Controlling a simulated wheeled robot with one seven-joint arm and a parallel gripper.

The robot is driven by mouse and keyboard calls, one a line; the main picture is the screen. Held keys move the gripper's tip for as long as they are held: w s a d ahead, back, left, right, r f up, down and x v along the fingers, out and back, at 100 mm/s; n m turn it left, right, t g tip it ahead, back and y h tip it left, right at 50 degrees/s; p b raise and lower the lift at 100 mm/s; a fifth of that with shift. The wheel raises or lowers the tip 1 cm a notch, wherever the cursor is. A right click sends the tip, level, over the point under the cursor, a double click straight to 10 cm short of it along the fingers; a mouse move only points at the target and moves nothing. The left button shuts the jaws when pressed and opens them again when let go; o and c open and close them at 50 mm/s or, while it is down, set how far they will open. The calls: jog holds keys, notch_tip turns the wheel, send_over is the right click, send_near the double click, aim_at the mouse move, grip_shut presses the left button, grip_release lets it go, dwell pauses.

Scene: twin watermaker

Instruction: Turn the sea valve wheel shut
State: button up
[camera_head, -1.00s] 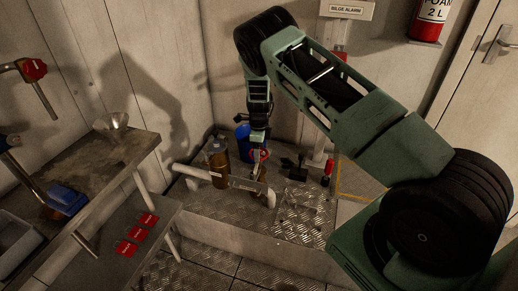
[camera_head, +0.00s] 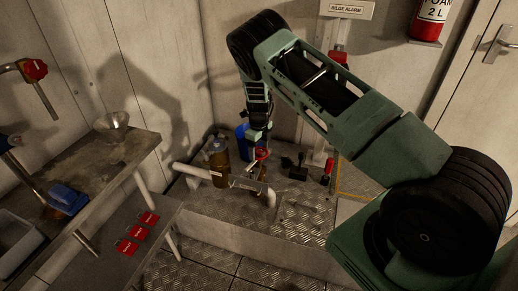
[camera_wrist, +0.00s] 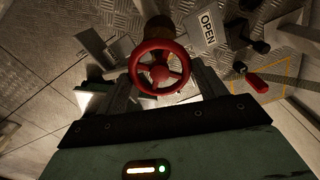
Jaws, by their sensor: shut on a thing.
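The red sea valve wheel (camera_wrist: 159,67) shows whole in the wrist view, on a brown valve body (camera_wrist: 157,27). In the head view the wheel (camera_head: 262,153) is small, above a white pipe with a bend. My gripper (camera_wrist: 160,80) is shut on the wheel, with a finger at its left and right sides. In the head view my gripper (camera_head: 259,140) reaches down to the wheel from above and partly hides it. The exact contact of the fingertips is hard to see. A sign reading OPEN (camera_wrist: 208,27) lies beside the wheel.
A brown strainer with a grey top (camera_head: 217,165) stands left of the valve, and a blue container (camera_head: 242,137) behind it. Black parts and a red-handled item (camera_head: 328,168) are to the right. A bench (camera_head: 85,165) with a funnel (camera_head: 113,124) is on the left.

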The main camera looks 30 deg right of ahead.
aim_at(259, 152)
jog(key=o, duration=1.4)
notch_tip(259, 152, up, 17)
jog(key=shift+r, duration=0.2)
